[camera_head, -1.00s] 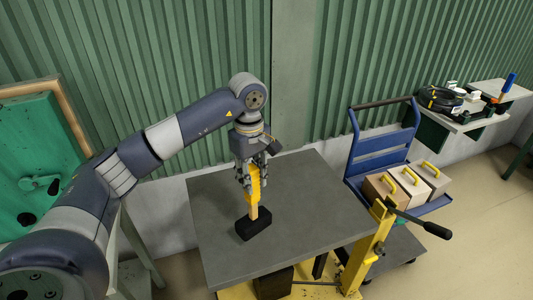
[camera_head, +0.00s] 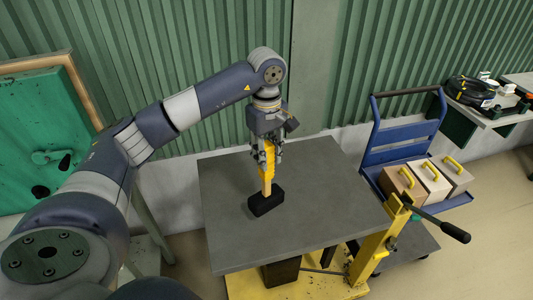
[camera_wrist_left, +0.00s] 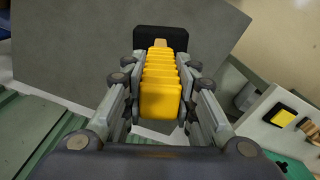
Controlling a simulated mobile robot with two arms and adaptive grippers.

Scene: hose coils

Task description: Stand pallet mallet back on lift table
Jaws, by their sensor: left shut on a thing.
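The pallet mallet has a black head (camera_head: 266,203) and a yellow grip on a wooden handle (camera_head: 267,180). It is upright with its head down, on or just above the grey top of the lift table (camera_head: 325,200); I cannot tell whether it touches. My left gripper (camera_head: 266,155) is above the table, shut on the yellow grip. In the left wrist view the yellow grip (camera_wrist_left: 161,85) sits between the fingers, and the black head (camera_wrist_left: 161,38) shows beyond it against the table top. My right gripper is not in view.
A blue cart (camera_head: 405,140) with several boxes with yellow handles stands right of the table. The lift table's yellow frame and black lever (camera_head: 440,222) stick out at its right. A green panel (camera_head: 40,145) is at the left. The table top around the mallet is clear.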

